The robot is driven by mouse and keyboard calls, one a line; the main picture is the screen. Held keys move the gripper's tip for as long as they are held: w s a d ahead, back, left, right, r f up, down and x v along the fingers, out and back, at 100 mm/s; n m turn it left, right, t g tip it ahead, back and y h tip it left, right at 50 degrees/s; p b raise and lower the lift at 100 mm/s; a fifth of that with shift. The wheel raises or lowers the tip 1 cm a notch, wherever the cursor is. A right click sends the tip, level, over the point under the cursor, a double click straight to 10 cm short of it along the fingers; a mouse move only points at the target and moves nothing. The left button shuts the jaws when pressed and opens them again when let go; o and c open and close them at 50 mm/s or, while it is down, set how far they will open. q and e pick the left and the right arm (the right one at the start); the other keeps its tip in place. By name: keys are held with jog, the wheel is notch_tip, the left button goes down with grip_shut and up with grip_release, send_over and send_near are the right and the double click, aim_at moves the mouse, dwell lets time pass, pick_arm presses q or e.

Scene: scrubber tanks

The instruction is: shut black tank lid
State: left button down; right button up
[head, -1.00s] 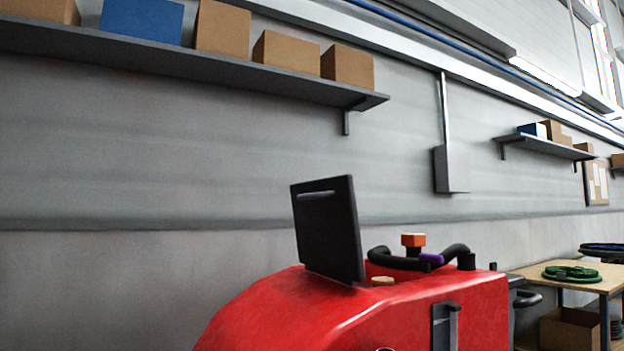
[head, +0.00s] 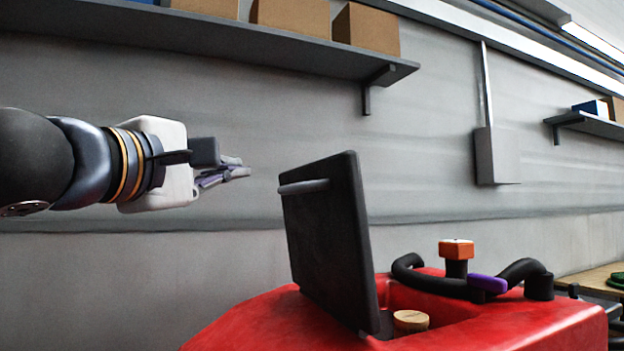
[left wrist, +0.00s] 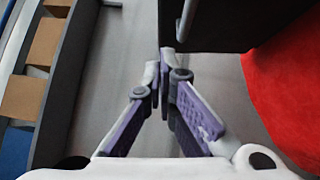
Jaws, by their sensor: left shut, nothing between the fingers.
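The black tank lid (head: 331,240) stands open, nearly upright and leaning back a little, on top of the red scrubber machine (head: 500,325). A grey handle bar (head: 304,186) runs near its top edge. My left gripper (head: 245,170) is shut and empty, to the left of the lid at about the height of its upper part. In the head view a gap shows between the fingertips and the lid. In the left wrist view the shut fingertips (left wrist: 165,58) point toward the dark lid (left wrist: 235,22); whether they touch it is unclear there. My right gripper is not in view.
A wall shelf with cardboard boxes (head: 366,30) hangs above and behind. Behind the lid, the machine carries black curved handles (head: 520,270), an orange knob (head: 456,249) and a purple lever (head: 487,284). A round tan cap (head: 410,321) sits beside the lid's base. Space left of the lid is open.

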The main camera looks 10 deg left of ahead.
pick_arm(q)
jog(key=shift+w+d+r, duration=0.3)
jog(key=shift+w+d, duration=0.5)
jog(key=shift+w, duration=1)
jog(key=shift+w+d+r, duration=0.35)
jog(key=shift+w+d, duration=0.5)
jog(key=shift+w, duration=0.9)
jog(key=shift+w+d+r, duration=0.3)
jog(key=shift+w+d, duration=0.5)
jog(key=shift+w, duration=1)
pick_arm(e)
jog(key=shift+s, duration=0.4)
pick_arm(q)
jog(key=shift+d, duration=0.1)
